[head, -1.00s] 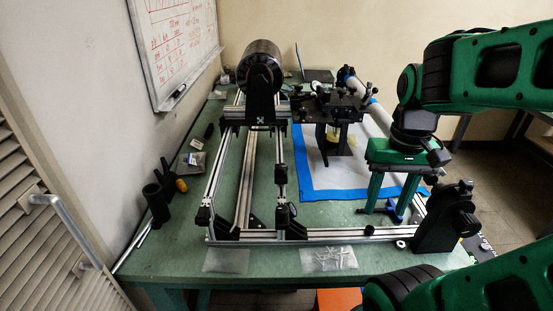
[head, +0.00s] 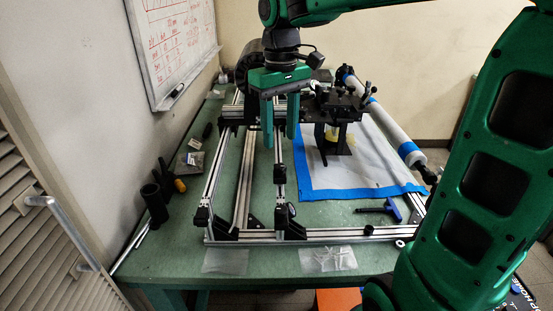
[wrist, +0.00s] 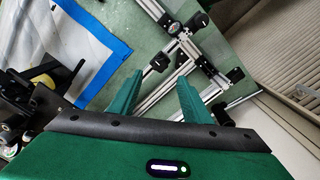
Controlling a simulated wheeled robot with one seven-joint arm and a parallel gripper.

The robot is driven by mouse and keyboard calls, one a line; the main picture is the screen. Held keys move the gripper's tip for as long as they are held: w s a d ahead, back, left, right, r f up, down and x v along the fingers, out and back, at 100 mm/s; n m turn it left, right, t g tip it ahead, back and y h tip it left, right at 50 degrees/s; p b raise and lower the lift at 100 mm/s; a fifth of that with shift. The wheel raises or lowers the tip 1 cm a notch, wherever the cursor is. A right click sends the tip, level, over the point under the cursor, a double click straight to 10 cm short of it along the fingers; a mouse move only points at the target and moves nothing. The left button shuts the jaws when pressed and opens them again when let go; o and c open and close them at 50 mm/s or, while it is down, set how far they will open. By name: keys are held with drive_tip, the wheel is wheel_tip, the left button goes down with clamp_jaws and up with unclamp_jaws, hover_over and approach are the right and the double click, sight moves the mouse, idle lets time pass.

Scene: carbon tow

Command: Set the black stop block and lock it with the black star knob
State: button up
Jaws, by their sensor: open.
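My gripper (head: 280,141) is open, fingers pointing down, above the middle rail near the black cross carriage. Both green fingers also show in the wrist view (wrist: 157,80), apart with nothing gripped between them. A small black block (head: 281,175) sits on the middle rail in front of the gripper; it may be the stop block, but I cannot tell for sure. Another small black part (head: 369,231) sits on the front rail.
The aluminium frame (head: 330,234) stands on the green table. A black cylinder is partly hidden behind my arm. A black fixture (head: 338,103) stands right of the gripper. A blue-handled tool (head: 392,209) and a bag of screws (head: 328,259) lie near the front. Black tubes (head: 153,204) stand left.

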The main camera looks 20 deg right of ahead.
sight(279, 166)
wheel_tip(279, 166, down, 8)
drive_tip(key=shift+r, duration=0.1)
idle(0.4)
drive_tip(key=c, duration=1)
